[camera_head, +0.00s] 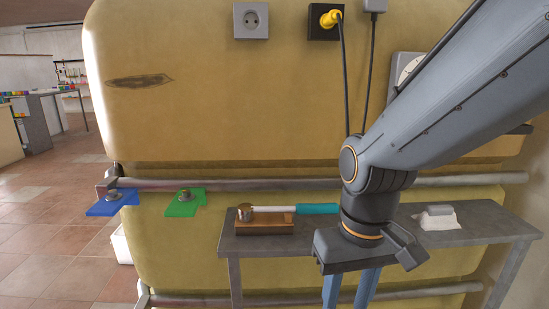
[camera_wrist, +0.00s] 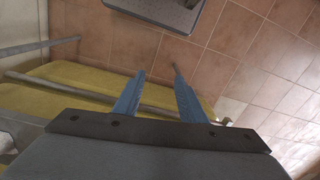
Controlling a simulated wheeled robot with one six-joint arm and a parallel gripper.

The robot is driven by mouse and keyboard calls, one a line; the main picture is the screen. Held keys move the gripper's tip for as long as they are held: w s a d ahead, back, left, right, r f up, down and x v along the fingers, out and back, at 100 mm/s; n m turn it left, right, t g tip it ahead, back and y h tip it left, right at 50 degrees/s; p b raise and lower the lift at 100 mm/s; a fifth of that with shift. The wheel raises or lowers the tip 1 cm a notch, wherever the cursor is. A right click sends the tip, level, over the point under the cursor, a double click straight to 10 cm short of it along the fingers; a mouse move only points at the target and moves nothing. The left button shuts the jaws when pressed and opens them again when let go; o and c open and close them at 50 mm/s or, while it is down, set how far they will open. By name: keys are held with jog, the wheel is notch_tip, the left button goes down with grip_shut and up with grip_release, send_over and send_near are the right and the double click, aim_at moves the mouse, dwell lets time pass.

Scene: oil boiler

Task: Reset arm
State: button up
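My gripper (camera_head: 350,288) hangs pointing down in front of the grey bench in the head view, and its blue fingers run off the lower edge. In the wrist view my gripper (camera_wrist: 160,90) shows two blue fingers spread apart, with nothing between them. My arm reaches in from the upper right, bent at the wrist joint.
A grey bench (camera_head: 462,232) carries a hammer-like tool with a teal handle (camera_head: 317,209) on a wooden block (camera_head: 264,228), and a white-and-grey item (camera_head: 437,218). A yellow boiler (camera_head: 220,100) stands behind. Blue (camera_head: 112,204) and green (camera_head: 184,204) valve handles sit left. Tiled floor lies left.

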jog(key=d+r+m+p, duration=0.2)
jog(key=d+r+p, duration=0.5)
jog(key=p, duration=0.6)
jog(key=shift+s+d+r, duration=0.15)
jog(key=shift+s+r, duration=0.1)
jog(key=shift+r, duration=0.1)
dwell(1.1)
